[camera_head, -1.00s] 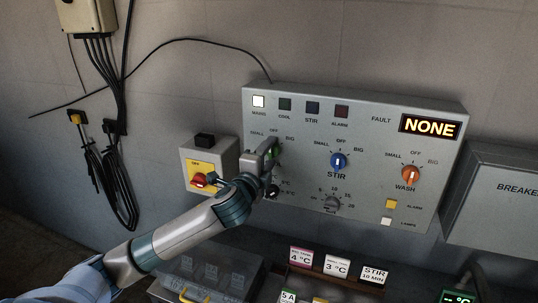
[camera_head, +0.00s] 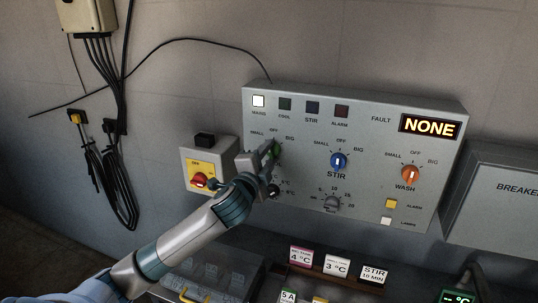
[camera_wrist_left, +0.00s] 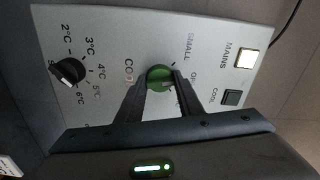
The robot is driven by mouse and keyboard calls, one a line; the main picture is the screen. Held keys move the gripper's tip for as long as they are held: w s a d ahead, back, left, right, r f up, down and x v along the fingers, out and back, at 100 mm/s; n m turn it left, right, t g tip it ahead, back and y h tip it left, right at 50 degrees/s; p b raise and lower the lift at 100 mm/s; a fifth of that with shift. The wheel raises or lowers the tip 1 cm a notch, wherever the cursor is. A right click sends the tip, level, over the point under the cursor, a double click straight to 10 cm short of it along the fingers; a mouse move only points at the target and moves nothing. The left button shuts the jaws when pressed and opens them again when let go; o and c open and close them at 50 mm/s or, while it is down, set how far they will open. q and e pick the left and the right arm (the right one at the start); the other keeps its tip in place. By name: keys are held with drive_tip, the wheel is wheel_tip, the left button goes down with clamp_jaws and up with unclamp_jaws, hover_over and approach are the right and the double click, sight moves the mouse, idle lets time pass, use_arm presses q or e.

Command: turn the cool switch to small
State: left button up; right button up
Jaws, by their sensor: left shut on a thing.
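The cool switch (camera_head: 274,147) is a green round knob at the left of the grey control panel (camera_head: 300,185). In the left wrist view the green knob (camera_wrist_left: 158,74) sits between my fingertips, beside the COOL, SMALL and OFF labels. My left gripper (camera_head: 268,152) is shut on the green knob; its fingers (camera_wrist_left: 161,86) reach it from below in the wrist view. The fingers partly cover the knob, so its exact pointing is hard to tell. The wrist hides part of the panel's lower left. My right gripper is not in view.
A blue STIR knob (camera_head: 339,160) and an orange WASH knob (camera_head: 410,174) are to the right. A black temperature dial (camera_wrist_left: 68,72) is close to the fingers. A yellow box with a red switch (camera_head: 200,180) stands left of the panel. The fault display (camera_head: 430,126) reads NONE.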

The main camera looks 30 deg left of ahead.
use_arm(q)
drive_tip(key=n+p, duration=0.1)
drive_tip(key=n, duration=0.3)
drive_tip(key=shift+n+p, duration=0.4)
drive_tip(key=shift+n, duration=1.3)
drive_tip(key=o, duration=1)
